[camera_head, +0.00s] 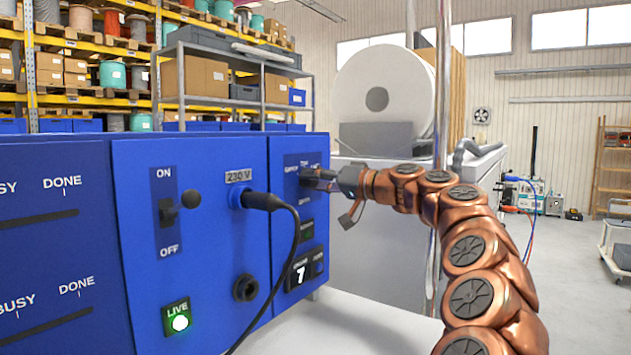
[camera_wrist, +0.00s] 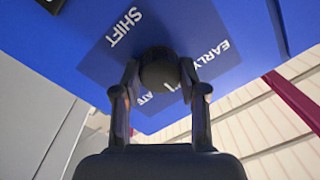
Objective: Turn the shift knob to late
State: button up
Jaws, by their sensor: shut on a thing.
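The shift knob (camera_wrist: 159,72) is dark and round, on a dark blue label plate (camera_wrist: 105,68) marked SHIFT, EARLY and a partly covered word ending in ATE. My gripper (camera_wrist: 160,80) is shut on the knob, one finger on each side. A small white mark shows by the knob's lower right edge; I cannot tell which word the knob points to. In the head view my gripper (camera_head: 320,178) reaches the blue panel (camera_head: 283,230) from the right and hides most of the knob.
A black cable (camera_head: 295,245) hangs from the 230 V socket, left of my gripper. An ON/OFF switch (camera_head: 168,212) and a lit green LIVE lamp (camera_head: 180,322) sit further left. A dark box with a 7 (camera_head: 301,273) is below. A white reel (camera_head: 385,95) stands behind.

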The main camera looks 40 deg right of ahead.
jog(key=shift+m, duration=0.3)
jog(key=m+p, duration=0.7)
jog(key=m, duration=0.4)
jog(key=shift+m+t, duration=0.3)
jog(key=shift+m, duration=0.1)
dwell(0.4)
jog(key=o, duration=1.1)
jog(key=shift+o, duration=0.2)
jog(key=shift+s, duration=0.1)
